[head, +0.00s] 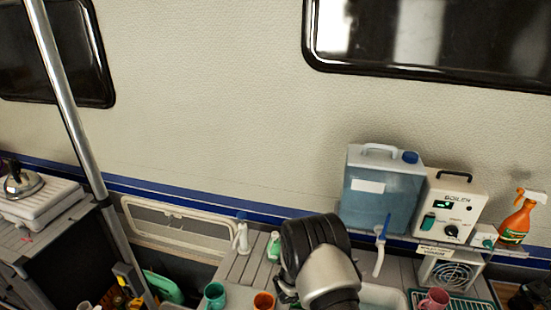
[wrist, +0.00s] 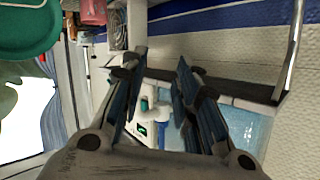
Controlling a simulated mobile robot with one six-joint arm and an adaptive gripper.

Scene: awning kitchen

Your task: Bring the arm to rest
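My arm (head: 320,265) reaches up from the bottom edge in the head view, bent over the counter in front of the sink. Its dark, rounded joint and grey link hide part of the counter, and I cannot make out the fingertips there. In the wrist view my gripper (wrist: 160,68) has its two fingers spread apart. Nothing is held between them; the background shows through the gap. The wrist picture is turned, with the van wall and its blue stripe along the top.
A water container (head: 382,190), a boiler (head: 453,205) and an orange spray bottle (head: 519,220) stand on the shelf behind the sink (head: 384,297). A teal mug (head: 215,295), an orange mug (head: 263,301) and a pink mug (head: 434,301) are nearby. A metal pole (head: 75,120) rises at left.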

